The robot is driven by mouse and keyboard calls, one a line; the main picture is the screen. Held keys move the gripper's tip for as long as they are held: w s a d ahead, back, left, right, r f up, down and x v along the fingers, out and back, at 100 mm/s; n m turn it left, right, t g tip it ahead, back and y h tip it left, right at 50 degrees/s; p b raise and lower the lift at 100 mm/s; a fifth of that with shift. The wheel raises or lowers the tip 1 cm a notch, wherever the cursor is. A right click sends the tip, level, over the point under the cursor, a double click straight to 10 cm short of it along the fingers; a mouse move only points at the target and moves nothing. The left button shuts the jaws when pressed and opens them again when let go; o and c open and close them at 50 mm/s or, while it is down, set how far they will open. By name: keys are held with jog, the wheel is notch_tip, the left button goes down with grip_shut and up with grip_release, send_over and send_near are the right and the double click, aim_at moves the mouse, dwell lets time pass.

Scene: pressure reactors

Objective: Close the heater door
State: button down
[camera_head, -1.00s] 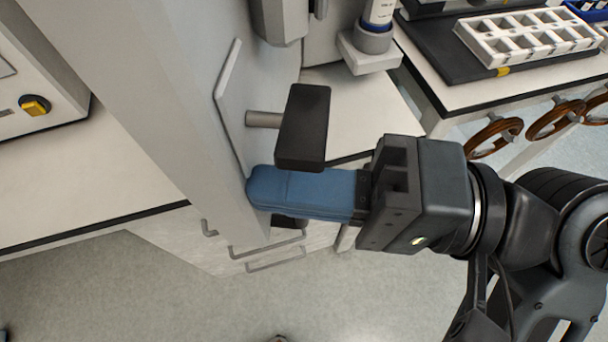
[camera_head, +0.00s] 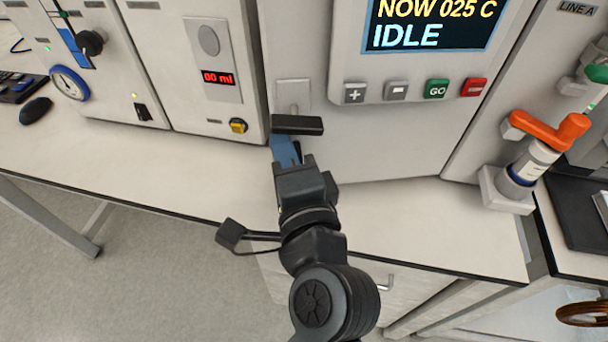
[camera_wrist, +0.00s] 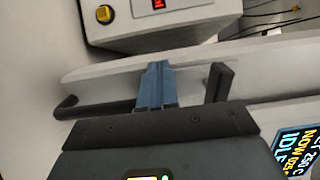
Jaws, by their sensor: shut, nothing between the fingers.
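The heater is the white unit with the IDLE display (camera_head: 435,25). Its pale door (camera_head: 385,140) lies below the buttons and looks about in line with the front; I cannot tell whether a small gap remains. The dark door handle (camera_head: 297,125) stands out from the door's left side on a short stem, and the handle also shows in the wrist view (camera_wrist: 220,83). My gripper (camera_head: 284,150) is shut and empty, its blue fingers just below the handle's left part. The fingers also show in the wrist view (camera_wrist: 155,82). Whether they touch the door or handle is unclear.
A white cabinet with a yellow knob (camera_head: 238,126) stands close on the left. An orange-handled valve (camera_head: 545,130) stands on the right. The worktop (camera_head: 130,165) is clear in front of the left cabinets.

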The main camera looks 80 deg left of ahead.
jog(key=w+a, duration=0.1)
jog(key=a, duration=0.9)
jog(key=shift+w+a+r, duration=0.15)
jog(key=shift+a, duration=0.2)
jog(key=shift+r, duration=0.1)
